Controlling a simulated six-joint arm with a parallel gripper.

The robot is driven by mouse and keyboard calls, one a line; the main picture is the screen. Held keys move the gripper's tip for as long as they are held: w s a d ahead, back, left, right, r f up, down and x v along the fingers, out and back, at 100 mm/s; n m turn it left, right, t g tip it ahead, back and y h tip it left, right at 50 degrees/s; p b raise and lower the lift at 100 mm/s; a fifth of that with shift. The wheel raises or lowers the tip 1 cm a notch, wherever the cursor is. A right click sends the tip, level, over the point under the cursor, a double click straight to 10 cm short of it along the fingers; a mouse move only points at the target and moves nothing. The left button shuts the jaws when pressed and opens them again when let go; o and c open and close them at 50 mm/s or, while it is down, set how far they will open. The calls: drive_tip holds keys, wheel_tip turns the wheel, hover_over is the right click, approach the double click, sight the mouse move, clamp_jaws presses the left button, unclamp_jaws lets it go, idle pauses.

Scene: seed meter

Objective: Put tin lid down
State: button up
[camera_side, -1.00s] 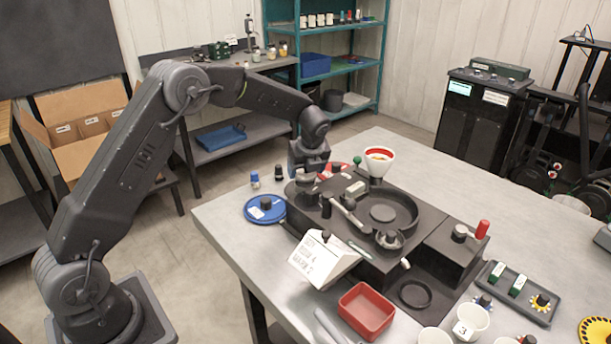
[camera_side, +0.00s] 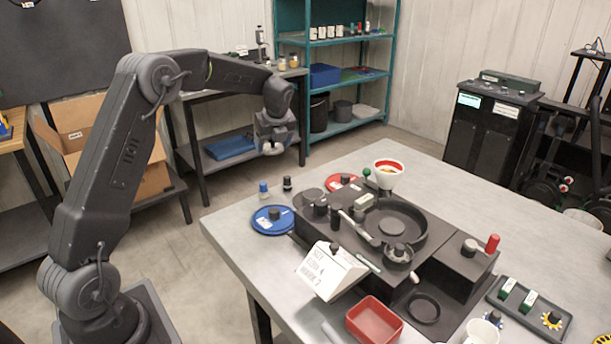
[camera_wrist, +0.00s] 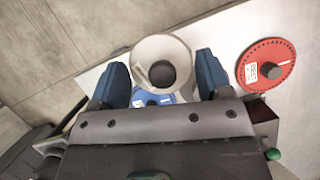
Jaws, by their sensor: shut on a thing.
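My gripper (camera_side: 272,143) hangs in the air behind and above the back left corner of the bench. Its two blue fingertips (camera_wrist: 163,74) show in the wrist view, closed on the sides of a round grey lid. The tin lid (camera_wrist: 178,50) is a pale grey ring with a dark round middle. In the side view only a small pale part of the lid (camera_side: 272,151) shows under the fingers. It is clear of the bench top.
The dark seed meter (camera_side: 440,262) and a white, red-rimmed funnel (camera_side: 389,182) stand to the right. A red tray (camera_side: 374,322) is in front.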

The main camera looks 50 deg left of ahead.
drive_tip(key=w+a+f+n, duration=0.2)
drive_tip(key=w+a, duration=0.1)
drive_tip(key=a, duration=0.1)
hover_over(309, 178)
drive_tip(key=d, duration=0.1)
drive_tip(key=shift+g, duration=0.4)
wheel_tip(309, 178, down, 7)
drive_tip(key=shift+d+r, duration=0.1)
drive_tip(key=shift+r, duration=0.1)
drive_tip(key=shift+f, duration=2)
drive_tip(key=shift+f, duration=0.15)
